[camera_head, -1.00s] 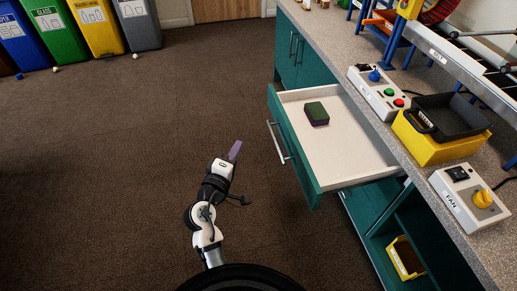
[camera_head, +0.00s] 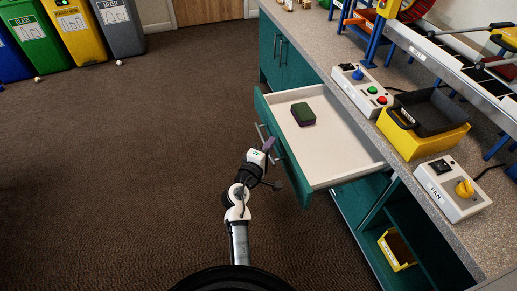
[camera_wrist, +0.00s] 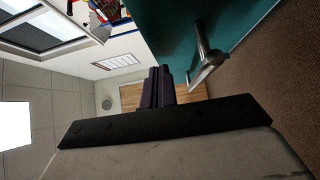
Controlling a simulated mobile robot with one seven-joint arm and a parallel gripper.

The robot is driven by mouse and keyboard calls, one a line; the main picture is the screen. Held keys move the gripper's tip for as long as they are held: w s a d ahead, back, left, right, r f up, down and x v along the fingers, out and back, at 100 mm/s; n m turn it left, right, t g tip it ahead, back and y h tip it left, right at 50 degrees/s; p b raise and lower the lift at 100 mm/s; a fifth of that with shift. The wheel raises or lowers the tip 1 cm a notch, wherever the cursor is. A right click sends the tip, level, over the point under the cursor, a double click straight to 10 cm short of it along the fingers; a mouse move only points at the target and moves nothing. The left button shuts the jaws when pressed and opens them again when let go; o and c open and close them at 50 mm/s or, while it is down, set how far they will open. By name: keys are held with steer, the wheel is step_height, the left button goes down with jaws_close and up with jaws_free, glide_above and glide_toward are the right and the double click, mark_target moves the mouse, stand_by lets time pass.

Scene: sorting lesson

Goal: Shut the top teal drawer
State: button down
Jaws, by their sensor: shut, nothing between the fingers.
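The top teal drawer (camera_head: 296,182) stands pulled out from the counter, with its pale inside showing. My gripper (camera_head: 268,143) is shut and empty, just in front of the drawer front near the handle. In the wrist view, its purple fingers (camera_wrist: 158,88) are together beside the handle. I cannot tell whether they touch it.
An open lower shelf holds a yellow bin (camera_head: 396,251).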

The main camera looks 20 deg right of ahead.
steer(key=shift+d, duration=0.5)
